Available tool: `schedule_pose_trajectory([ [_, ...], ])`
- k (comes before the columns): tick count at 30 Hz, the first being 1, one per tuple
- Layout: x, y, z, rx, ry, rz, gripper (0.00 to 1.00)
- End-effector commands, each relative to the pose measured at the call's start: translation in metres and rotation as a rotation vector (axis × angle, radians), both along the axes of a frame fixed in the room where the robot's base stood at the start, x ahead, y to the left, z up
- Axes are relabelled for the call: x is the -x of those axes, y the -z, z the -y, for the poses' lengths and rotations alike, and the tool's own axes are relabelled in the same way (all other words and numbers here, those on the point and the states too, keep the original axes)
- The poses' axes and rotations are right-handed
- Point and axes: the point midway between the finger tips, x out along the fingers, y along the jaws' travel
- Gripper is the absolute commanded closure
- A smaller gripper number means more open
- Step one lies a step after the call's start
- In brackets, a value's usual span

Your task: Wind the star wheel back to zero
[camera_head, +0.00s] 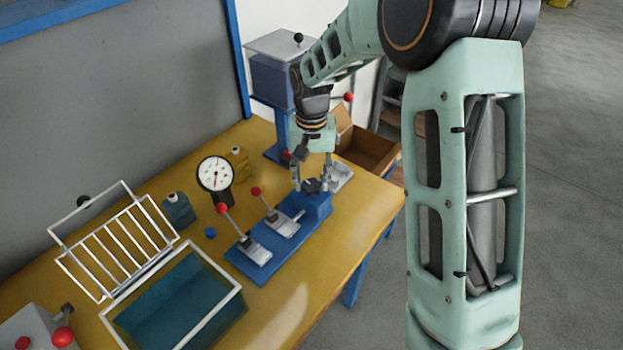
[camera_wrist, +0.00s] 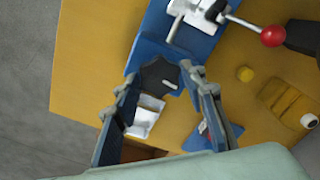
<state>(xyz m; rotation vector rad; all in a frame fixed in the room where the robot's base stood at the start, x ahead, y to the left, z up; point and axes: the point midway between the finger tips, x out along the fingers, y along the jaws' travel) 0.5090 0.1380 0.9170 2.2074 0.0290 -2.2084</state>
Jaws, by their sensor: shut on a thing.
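The dark star wheel (camera_head: 312,186) sits at the far right end of a long blue fixture base (camera_head: 243,263), by a raised blue block (camera_head: 318,207). The wheel also shows in the wrist view (camera_wrist: 157,74), with its lobed edge visible. My gripper (camera_head: 311,184) points down over it, one finger on each side, shut on the wheel. In the wrist view my gripper (camera_wrist: 160,78) has its fingertips at the wheel's left and right edges. A round white dial gauge (camera_head: 214,173) on a black stand is behind the base; its reading is too small to tell.
Two toggle clamps with red-knobbed levers (camera_head: 256,191) stand on the base, left of my gripper. A white-rimmed blue tank (camera_head: 170,300) and a white wire rack (camera_head: 115,245) are further left. A brown open box (camera_head: 370,150) lies behind right. The table's front right is clear.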

Motion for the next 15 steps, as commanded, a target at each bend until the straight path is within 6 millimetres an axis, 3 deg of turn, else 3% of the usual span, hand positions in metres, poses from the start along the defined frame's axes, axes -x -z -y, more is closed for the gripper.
schedule_pose_trajectory([
  [15,-0.0004,-0.0004,-0.0002,-0.001,-0.104,0.001,0.86],
])
